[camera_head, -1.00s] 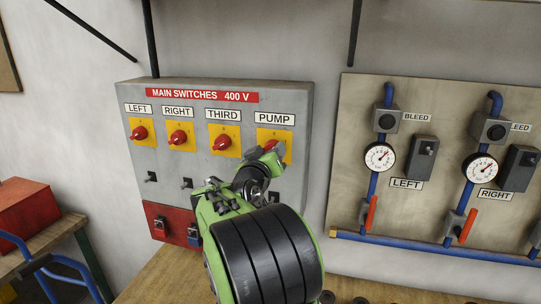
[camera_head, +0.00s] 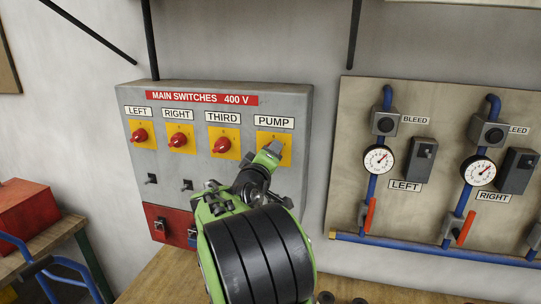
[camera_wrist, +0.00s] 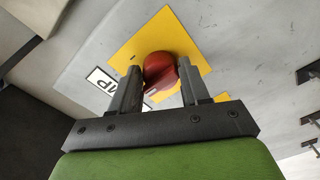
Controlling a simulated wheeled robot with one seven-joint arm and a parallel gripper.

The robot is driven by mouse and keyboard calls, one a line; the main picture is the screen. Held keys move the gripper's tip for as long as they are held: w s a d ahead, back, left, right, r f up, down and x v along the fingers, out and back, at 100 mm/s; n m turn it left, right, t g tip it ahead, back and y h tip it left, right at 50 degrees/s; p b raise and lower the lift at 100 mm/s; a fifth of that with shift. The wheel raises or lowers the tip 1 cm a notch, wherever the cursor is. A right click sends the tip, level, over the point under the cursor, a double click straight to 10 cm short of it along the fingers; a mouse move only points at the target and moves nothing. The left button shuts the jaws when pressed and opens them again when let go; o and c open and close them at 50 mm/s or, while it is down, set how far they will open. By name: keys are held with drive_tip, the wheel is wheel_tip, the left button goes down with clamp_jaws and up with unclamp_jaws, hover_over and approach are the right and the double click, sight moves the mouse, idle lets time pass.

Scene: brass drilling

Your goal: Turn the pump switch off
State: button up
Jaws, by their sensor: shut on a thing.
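The pump switch is a red rotary knob (camera_wrist: 160,72) on a yellow plate (camera_head: 284,157) under the PUMP label (camera_head: 273,122), at the right end of the grey switch box (camera_head: 200,106). My gripper (camera_head: 277,148) is at the plate and hides the knob in the head view. In the wrist view my gripper (camera_wrist: 160,88) has a finger on each side of the red knob and is shut on it. The fingers cover part of the label, and the knob's exact pointing direction is hard to tell.
The LEFT (camera_head: 140,136), RIGHT (camera_head: 178,140) and THIRD (camera_head: 221,145) red knobs sit in a row to the left. A gauge panel (camera_head: 350,200) with blue pipes stands to the right. A wooden bench (camera_head: 150,285) lies below.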

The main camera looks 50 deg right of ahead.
drive_tip(key=shift+f, duration=0.1)
drive_tip(key=o, duration=1)
drive_tip(key=b+v, duration=0.4)
drive_tip(key=v, duration=1.1)
drive_tip(key=shift+s+a, duration=0.25)
drive_tip(key=shift+a, duration=0.1)
drive_tip(key=s+a+f+g+y, duration=0.1)
drive_tip(key=s+a+f+y, duration=0.6)
drive_tip(key=a+f+y, duration=0.1)
drive_tip(key=s+a+f+g+y, duration=0.1)
drive_tip(key=s+a+f+y, duration=0.6)
drive_tip(key=a+f, duration=0.3)
drive_tip(key=shift+a+f+g+y, duration=0.3)
drive_tip(key=shift+a+y, duration=0.2)
drive_tip(key=shift+a, duration=0.35)
